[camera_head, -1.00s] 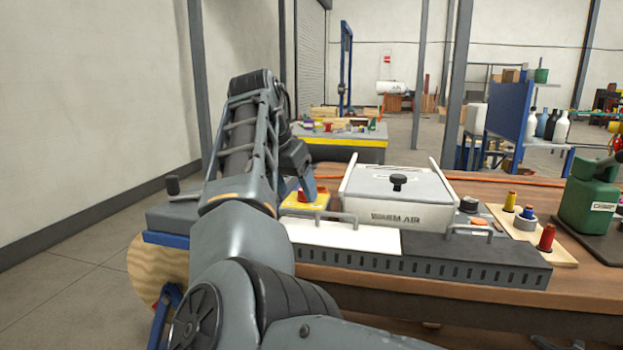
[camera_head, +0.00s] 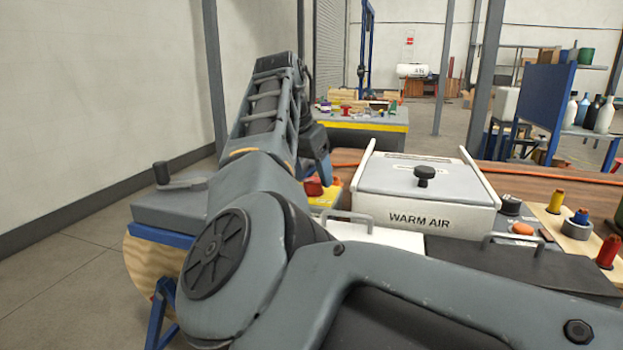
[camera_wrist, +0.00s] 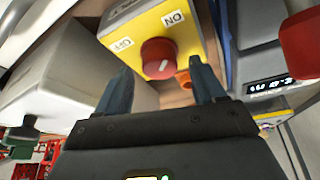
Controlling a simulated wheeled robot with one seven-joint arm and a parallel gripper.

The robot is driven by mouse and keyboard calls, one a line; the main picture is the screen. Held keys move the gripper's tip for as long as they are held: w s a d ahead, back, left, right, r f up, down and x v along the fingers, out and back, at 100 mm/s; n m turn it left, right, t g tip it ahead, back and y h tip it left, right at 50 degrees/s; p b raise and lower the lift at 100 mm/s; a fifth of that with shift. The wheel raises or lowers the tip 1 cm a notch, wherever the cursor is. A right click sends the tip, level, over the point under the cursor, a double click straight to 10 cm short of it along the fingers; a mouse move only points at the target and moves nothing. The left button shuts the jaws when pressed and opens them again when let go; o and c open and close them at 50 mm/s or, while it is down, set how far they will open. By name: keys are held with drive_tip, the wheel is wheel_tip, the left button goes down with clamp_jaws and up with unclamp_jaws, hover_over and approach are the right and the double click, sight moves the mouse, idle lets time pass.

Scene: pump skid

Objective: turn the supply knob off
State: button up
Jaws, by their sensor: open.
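The supply knob (camera_wrist: 159,58) is a round red knob with a pale pointer line, on a yellow panel (camera_wrist: 187,42) with an ON label at upper right and an OFF label at left. My gripper (camera_wrist: 165,80) is open in the wrist view, its two blue-grey fingers pointing toward the panel. The knob shows just beyond and between the fingertips, and I cannot tell if either finger touches it. In the head view the red knob (camera_head: 314,186) and yellow panel show small beside my arm, which partly hides them.
A WARM AIR box (camera_head: 420,217) with a black-knobbed lid stands right of the panel. An orange part (camera_wrist: 184,78) sits near the right fingertip. Another red knob (camera_wrist: 302,42) and a small display (camera_wrist: 268,86) lie at the right. Spools (camera_head: 607,252) stand farther right.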

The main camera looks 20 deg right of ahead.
drive_tip(key=shift+w+d+f, duration=0.1)
drive_tip(key=shift+d+f, duration=0.1)
drive_tip(key=shift+f, duration=0.35)
drive_tip(key=c, duration=1.1)
